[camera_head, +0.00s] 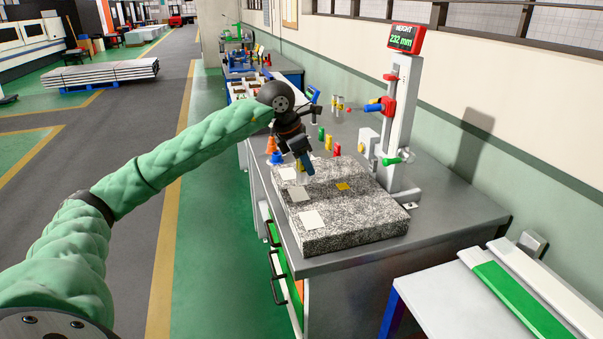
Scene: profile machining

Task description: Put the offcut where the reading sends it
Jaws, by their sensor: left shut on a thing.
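My left gripper (304,170) is over the back left part of a speckled granite block (355,215). It is shut on a small, pale, partly yellowish piece, the offcut (301,179), mostly hidden by the fingers. I cannot tell whether the piece touches the block. A height gauge (400,120) stands behind the block on the right. Its red-framed display (405,38) reads HEIGHT and what looks like 232 mm; a decimal point cannot be made out. White patches (312,219) and a yellow patch (343,186) lie on the block. My right gripper is out of view.
Several coloured pegs (328,142) stand on the grey bench (440,205) behind the block, near an orange cone (271,145). Bins (248,88) are farther back. A white table (450,300) with green and white profiles is at front right. Bench right of the gauge is clear.

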